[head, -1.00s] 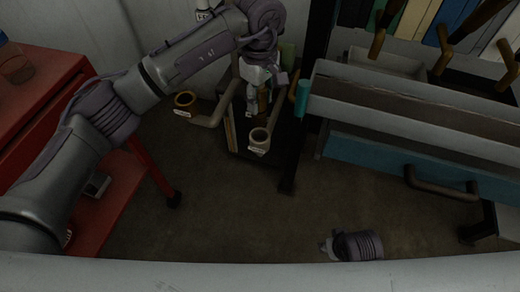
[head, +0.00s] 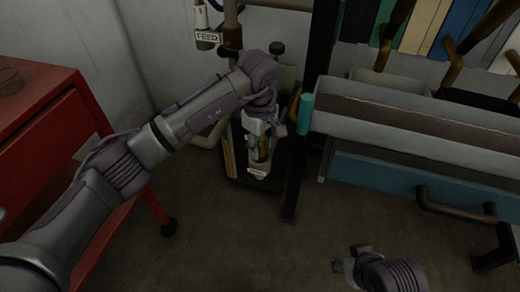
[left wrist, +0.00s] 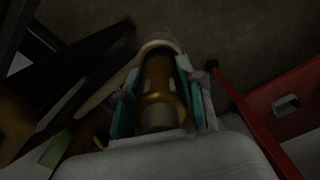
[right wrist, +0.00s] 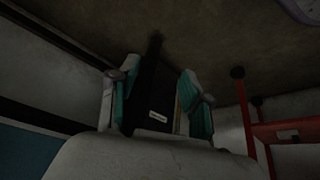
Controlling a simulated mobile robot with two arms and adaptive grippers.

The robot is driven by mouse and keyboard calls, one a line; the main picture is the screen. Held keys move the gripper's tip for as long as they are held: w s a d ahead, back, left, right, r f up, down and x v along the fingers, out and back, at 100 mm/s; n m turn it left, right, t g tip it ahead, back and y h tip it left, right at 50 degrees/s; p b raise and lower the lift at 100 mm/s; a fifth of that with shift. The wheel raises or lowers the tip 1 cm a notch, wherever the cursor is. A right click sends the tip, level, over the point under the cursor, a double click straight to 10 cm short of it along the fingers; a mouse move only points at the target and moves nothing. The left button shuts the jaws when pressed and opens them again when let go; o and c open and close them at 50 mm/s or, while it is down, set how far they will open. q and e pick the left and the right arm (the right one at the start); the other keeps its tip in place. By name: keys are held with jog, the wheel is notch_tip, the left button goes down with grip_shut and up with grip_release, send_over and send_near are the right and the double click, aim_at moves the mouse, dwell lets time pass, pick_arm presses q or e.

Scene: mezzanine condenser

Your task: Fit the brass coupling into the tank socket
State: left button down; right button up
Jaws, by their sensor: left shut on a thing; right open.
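My left gripper (head: 262,155) is shut on the brass coupling (left wrist: 160,85), which lies between the teal finger pads in the left wrist view. In the head view the gripper hides most of the coupling (head: 264,149). A pale socket with a white label (head: 257,171) is directly at the fingertips; its pale rim (left wrist: 158,46) shows around the coupling's far end in the left wrist view. I cannot tell whether the coupling has entered it. My right gripper (head: 350,262) is open and empty, low at the right, well away from the socket; its parted fingers show in the right wrist view (right wrist: 160,105).
A red cabinet (head: 50,135) stands at the left. A grey trough (head: 420,130) with a blue panel (head: 375,173) and dark post (head: 312,110) stand close right of the left gripper. A FEED label (head: 206,37) hangs on the pipework behind. The floor (head: 220,240) in front is clear.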

jog(key=shift+w+a, duration=0.1)
jog(key=shift+w, duration=0.15)
pick_arm(q)
jog(key=shift+f, duration=0.15)
jog(key=c, duration=0.7)
grip_release()
pick_arm(e)
jog(key=shift+w+a+r+t, duration=0.15)
jog(key=shift+w+r+t, duration=0.05)
jog(key=shift+w+t, duration=0.25)
pick_arm(q)
notch_tip(320, 180, up, 6)
jog(key=shift+r+p, duration=0.1)
jog(key=shift+p, duration=0.55)
notch_tip(320, 180, up, 6)
jog(key=shift+p, duration=0.45)
pick_arm(e)
jog(key=s+g, duration=0.1)
jog(key=s, duration=0.1)
jog(key=s+d+g, duration=0.1)
jog(key=s, duration=0.1)
jog(key=shift+s+d+r+g, duration=0.15)
jog(key=shift+s+r+g, duration=0.05)
jog(key=shift+g, duration=0.05)
